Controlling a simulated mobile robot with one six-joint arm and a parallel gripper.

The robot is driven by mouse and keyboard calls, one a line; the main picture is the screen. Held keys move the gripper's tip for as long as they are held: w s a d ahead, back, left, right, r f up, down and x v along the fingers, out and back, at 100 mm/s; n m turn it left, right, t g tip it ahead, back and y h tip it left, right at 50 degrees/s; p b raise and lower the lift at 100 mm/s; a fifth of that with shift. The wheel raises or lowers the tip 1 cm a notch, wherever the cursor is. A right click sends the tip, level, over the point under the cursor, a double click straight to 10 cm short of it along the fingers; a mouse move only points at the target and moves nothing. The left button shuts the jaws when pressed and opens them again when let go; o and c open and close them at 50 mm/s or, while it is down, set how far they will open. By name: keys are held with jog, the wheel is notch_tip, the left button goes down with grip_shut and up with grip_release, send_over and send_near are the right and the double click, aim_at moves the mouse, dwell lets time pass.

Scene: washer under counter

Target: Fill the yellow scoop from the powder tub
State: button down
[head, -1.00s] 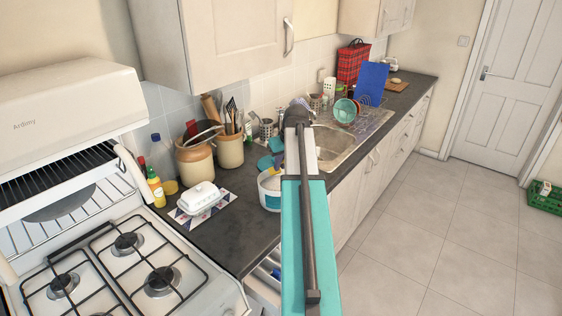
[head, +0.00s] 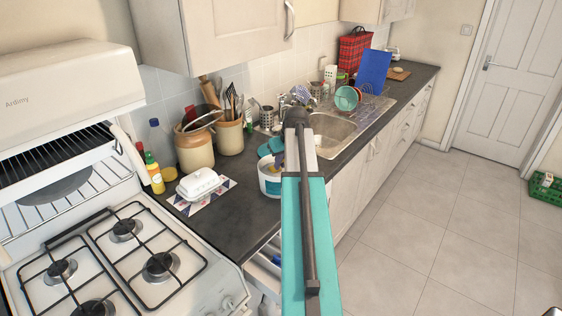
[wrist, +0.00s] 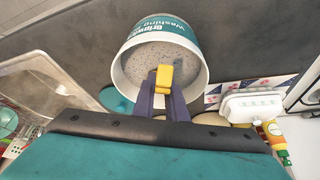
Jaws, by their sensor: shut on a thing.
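The powder tub (wrist: 197,62) is white with a teal label and stands open on the counter, with pale speckled powder (wrist: 148,60) inside. It also shows in the head view (head: 268,185), partly behind my arm. My gripper (wrist: 163,92) is shut on the yellow scoop (wrist: 164,78), which overlaps the tub's mouth near its rim in the wrist view. I cannot tell whether the scoop touches the powder, and its bowl is mostly hidden. A teal lid (wrist: 116,100) lies beside the tub.
A white butter dish (head: 198,183) sits on a patterned mat left of the tub. Utensil crocks (head: 229,137) stand behind, and the sink (head: 331,134) lies beyond. The hob (head: 125,262) is at front left. Bare dark counter lies in front of the tub.

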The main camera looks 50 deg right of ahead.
jog(key=shift+f+b, duration=0.35)
jog(key=shift+f, duration=0.55)
dwell(0.8)
jog(key=shift+r+p, duration=2.7)
jog(key=shift+r, duration=2.3)
jog(key=shift+b, duration=0.55)
jog(key=shift+r+t+h+b, duration=0.25)
jog(key=shift+t+b, duration=0.45)
jog(key=shift+b, duration=0.3)
jog(key=shift+r+t+h+b, duration=0.25)
jog(key=shift+t+b, duration=0.45)
jog(key=shift+b, duration=0.25)
jog(key=shift+r+t+h+b, duration=0.35)
jog(key=shift+t+b, duration=0.55)
jog(key=shift+b, duration=1.05)
jog(key=shift+r+t+h+b, duration=0.35)
jog(key=shift+t+b, duration=0.55)
jog(key=shift+b, duration=1.05)
